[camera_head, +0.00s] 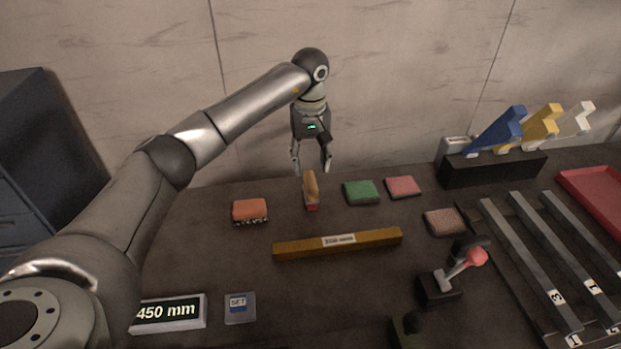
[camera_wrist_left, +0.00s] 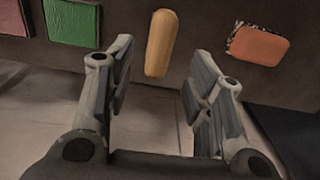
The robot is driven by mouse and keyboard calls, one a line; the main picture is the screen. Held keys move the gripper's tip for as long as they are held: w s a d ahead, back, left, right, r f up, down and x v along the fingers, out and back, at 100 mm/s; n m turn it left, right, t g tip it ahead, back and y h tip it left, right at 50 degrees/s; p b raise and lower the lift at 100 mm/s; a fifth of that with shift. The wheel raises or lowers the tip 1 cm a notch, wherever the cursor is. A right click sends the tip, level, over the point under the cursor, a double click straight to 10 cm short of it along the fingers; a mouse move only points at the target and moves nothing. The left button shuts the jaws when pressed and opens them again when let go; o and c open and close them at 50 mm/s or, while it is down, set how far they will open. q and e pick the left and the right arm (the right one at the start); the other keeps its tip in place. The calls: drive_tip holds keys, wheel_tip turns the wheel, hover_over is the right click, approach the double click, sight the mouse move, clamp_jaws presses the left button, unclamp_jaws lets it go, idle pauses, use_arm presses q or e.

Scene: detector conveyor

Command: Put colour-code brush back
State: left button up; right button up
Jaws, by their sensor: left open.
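A brush with a tan wooden handle and a red end (camera_head: 311,190) lies on the dark table, at the back, left of the green pad. My left gripper (camera_head: 312,168) is open just above and behind it. In the left wrist view the tan handle (camera_wrist_left: 161,43) shows ahead of and between the two open fingers (camera_wrist_left: 160,95), with no finger touching it. Three upright holders in blue (camera_head: 497,132), yellow (camera_head: 540,127) and white (camera_head: 572,122) stand on a dark block (camera_head: 492,170) at the back right. My right gripper is not seen.
An orange sponge-like block (camera_head: 250,211) lies left of the brush; green (camera_head: 361,192) and red (camera_head: 403,187) pads lie right. A brown bar (camera_head: 338,243) lies in front. A lever (camera_head: 455,275), metal rails (camera_head: 545,260) and a red tray (camera_head: 597,195) occupy the right.

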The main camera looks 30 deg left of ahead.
use_arm(q)
wheel_tip(320, 180, up, 5)
drive_tip(key=shift+r, duration=0.1)
idle(0.7)
